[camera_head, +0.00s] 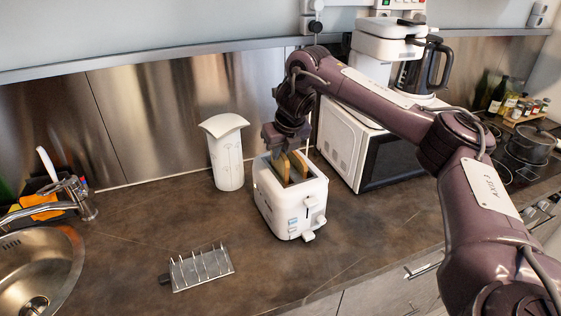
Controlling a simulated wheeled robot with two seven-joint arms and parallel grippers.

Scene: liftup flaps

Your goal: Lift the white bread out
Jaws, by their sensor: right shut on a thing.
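A white toaster (291,208) stands on the dark counter in the middle of the head view. Slices of bread (298,162) show upright in its top slots, their upper parts above the rim. My right gripper (284,150) reaches down from above to the toaster's top. It is shut on the bread at the far side of the slots, and its fingertips are partly hidden by the bread. My left gripper is not in view.
A toast rack (202,268) lies on the counter in front. A white canister (226,155) stands behind and left of the toaster. A white microwave (345,145) with a coffee maker on it stands right. A sink (40,265) is at left.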

